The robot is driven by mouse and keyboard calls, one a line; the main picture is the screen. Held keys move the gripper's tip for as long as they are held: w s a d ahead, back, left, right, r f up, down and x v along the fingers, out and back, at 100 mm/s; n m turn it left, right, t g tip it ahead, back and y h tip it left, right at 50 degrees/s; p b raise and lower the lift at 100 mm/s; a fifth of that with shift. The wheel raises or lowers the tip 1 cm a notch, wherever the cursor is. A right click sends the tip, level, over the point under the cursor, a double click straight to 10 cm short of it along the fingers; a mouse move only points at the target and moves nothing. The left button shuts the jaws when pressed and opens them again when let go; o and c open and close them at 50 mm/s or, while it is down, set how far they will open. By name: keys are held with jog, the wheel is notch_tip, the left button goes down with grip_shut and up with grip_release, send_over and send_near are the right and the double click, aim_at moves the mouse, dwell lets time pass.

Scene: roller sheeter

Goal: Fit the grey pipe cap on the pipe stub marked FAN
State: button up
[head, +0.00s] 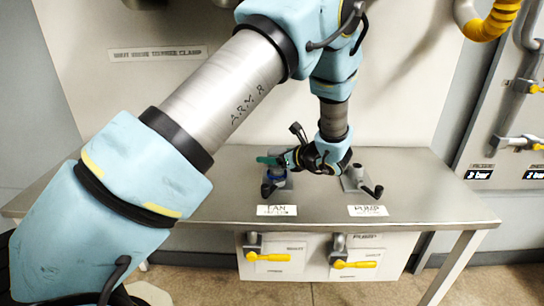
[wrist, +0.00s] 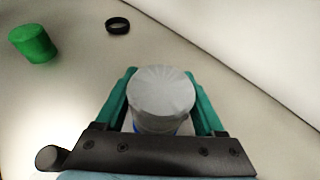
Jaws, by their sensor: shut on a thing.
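The grey pipe cap (wrist: 162,92) is between the teal fingers of my gripper (wrist: 160,100) in the wrist view. My gripper (head: 272,160) is shut on it, directly over the pipe stub (head: 275,180) behind the FAN label (head: 276,210). A bit of blue shows just below the cap in the wrist view, and a blue band shows on the FAN stub in the head view. The fingers hide the stub's top, so I cannot tell whether the cap touches it or sits on it.
A green cylinder (wrist: 33,43) and a black ring (wrist: 118,25) lie on the steel bench (head: 420,200). Yellow-handled valves (head: 268,258) are below the front edge.

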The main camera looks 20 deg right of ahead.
jog(key=shift+f, duration=0.25)
jog(key=shift+f+b, duration=0.4)
jog(key=shift+b, duration=0.05)
jog(key=shift+f, duration=0.25)
jog(key=o, duration=1.4)
jog(key=shift+c, duration=0.2)
jog(key=b+v, duration=0.3)
jog(key=v, duration=0.7)
jog(key=shift+s+d+r, duration=0.15)
jog(key=shift+s+r, duration=0.05)
jog(key=shift+s, duration=0.15)
